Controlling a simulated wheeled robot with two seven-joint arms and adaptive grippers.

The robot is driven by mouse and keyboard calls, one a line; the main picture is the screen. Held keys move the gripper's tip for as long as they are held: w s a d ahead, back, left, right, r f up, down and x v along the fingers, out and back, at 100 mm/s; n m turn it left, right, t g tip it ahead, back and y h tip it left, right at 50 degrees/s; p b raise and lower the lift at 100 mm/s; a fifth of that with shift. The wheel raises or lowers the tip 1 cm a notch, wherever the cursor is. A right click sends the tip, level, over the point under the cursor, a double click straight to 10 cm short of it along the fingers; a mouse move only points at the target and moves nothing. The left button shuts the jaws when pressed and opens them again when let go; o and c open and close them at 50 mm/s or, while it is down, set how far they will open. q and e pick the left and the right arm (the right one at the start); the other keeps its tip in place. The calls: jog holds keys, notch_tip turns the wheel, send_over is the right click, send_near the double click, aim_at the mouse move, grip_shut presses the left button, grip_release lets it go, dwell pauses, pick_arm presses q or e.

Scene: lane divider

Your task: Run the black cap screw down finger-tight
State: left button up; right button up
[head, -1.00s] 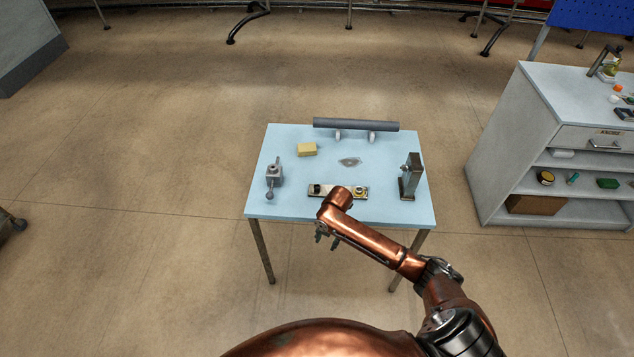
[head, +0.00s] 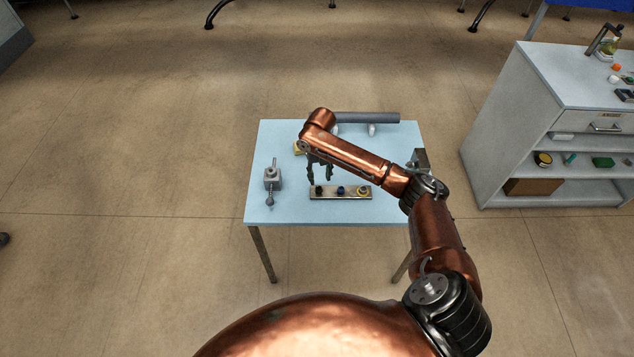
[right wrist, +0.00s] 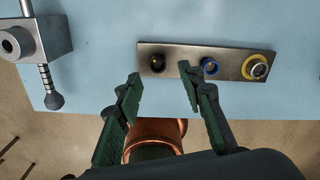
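The black cap screw (head: 319,190) stands at the left end of a metal plate (head: 353,193) on the blue table. It also shows in the right wrist view (right wrist: 157,63), where its head looks dark and round on the plate (right wrist: 222,62). A blue-ringed screw (head: 340,190) is in the plate's middle and a yellow-ringed one (head: 364,190) at its right end. My right gripper (head: 319,181) is above the plate's left end. In the right wrist view its green fingers (right wrist: 159,76) are apart and empty, with the black screw between and beyond their tips. My left gripper is not in view.
A grey vise-like block with a ball-ended handle (head: 272,179) stands left of the plate. A grey tube on supports (head: 366,118) lies at the back. A yellow block (head: 299,149) and a metal upright (head: 420,160) are partly hidden by my arm. The table's front is clear.

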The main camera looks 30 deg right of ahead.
aim_at(319, 189)
jog(key=f, duration=0.5)
jog(key=shift+w+a+f, duration=0.1)
jog(key=shift+a, duration=0.2)
jog(key=shift+f, duration=0.25)
jog(key=shift+d+f, duration=0.1)
jog(key=shift+c, duration=0.2)
jog(key=c, duration=0.6)
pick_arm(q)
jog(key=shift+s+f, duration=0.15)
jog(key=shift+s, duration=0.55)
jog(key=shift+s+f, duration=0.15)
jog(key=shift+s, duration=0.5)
pick_arm(e)
grip_shut()
